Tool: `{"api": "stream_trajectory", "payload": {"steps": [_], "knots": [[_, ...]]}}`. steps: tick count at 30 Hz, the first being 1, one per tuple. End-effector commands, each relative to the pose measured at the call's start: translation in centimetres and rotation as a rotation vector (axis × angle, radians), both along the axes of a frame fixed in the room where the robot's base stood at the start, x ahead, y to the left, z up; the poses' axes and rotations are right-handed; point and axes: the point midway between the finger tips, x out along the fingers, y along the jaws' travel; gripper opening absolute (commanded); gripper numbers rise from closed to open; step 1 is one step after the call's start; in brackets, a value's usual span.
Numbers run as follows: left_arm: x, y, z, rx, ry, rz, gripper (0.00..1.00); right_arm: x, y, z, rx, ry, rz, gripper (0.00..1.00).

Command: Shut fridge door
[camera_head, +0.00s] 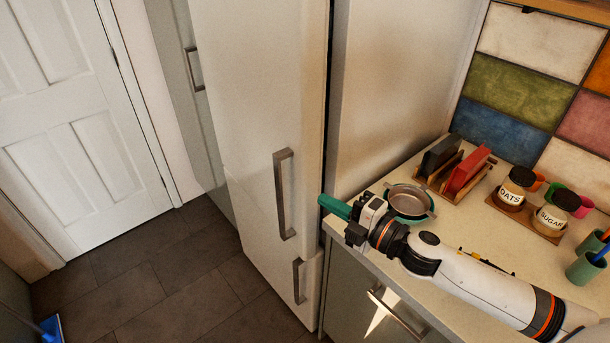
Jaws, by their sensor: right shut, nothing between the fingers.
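The fridge (256,100) is tall and pale, with two grey bar handles on its front. Its long upper door handle (284,195) and shorter lower handle (299,280) both show. The door looks nearly flush with the body; a dark narrow gap (327,90) runs along its right edge, and I cannot tell whether it is fully closed. My right gripper (324,201) has green fingers, is shut and empty, and points left close to the door's right edge. Whether it touches the door is unclear. My left gripper is not in view.
The counter (375,240) lies under my right arm. It holds a bowl with a strainer (408,200), a rack with red and dark boards (466,171), jars (516,187) and green cups (585,268). Tiled floor (150,285) is clear before the fridge. A white door (70,120) stands left.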

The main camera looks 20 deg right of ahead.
Motion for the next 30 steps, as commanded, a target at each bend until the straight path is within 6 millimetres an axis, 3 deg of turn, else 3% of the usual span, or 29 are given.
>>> {"api": "stream_trajectory", "payload": {"steps": [8,22,30], "knots": [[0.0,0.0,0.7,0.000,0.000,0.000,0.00,0.7,0.8,0.8,-0.073,-0.055,0.086,0.00],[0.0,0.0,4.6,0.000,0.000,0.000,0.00,8.1,6.1,1.0,-0.068,-0.052,0.084,0.00],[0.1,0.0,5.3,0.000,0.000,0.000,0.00,9.0,2.8,0.5,-0.071,-0.048,0.082,0.00]]}}
